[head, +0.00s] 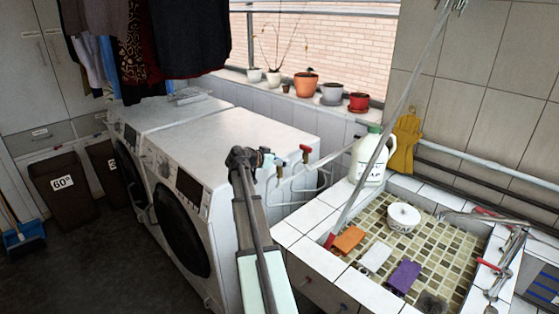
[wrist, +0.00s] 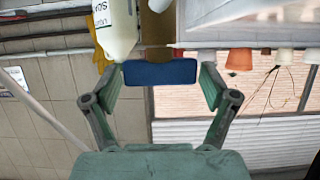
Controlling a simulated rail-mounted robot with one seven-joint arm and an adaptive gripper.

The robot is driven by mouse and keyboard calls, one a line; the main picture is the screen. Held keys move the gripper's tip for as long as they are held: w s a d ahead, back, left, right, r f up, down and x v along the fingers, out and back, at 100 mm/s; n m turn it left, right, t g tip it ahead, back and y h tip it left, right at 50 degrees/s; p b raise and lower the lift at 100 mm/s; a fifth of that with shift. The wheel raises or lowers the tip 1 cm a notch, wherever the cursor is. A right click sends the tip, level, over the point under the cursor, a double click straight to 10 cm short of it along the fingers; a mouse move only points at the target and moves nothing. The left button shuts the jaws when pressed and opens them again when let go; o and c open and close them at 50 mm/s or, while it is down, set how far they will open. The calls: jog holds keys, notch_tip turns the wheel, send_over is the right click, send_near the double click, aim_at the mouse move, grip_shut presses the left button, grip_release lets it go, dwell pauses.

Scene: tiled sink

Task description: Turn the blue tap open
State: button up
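The blue tap (wrist: 160,72) shows in the wrist view as a wide blue handle on a brown stem (wrist: 157,28). In the head view the blue tap (head: 280,162) is a small patch by the wall behind the white machines. My gripper (wrist: 161,80) is open, one finger on either side of the blue handle, with narrow gaps visible at both sides. In the head view my gripper (head: 264,157) is just left of the tap, partly hidden by my own arm. I cannot tell the exact depth between fingertips and handle.
A red tap (head: 305,149) is just right of the blue one. A white bottle (head: 369,160) stands at the corner of the tiled sink (head: 312,254). White pipes and a rack (head: 300,185) lie close by. Potted plants line the windowsill (head: 281,91).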

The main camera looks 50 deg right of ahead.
jog(key=c, duration=0.6)
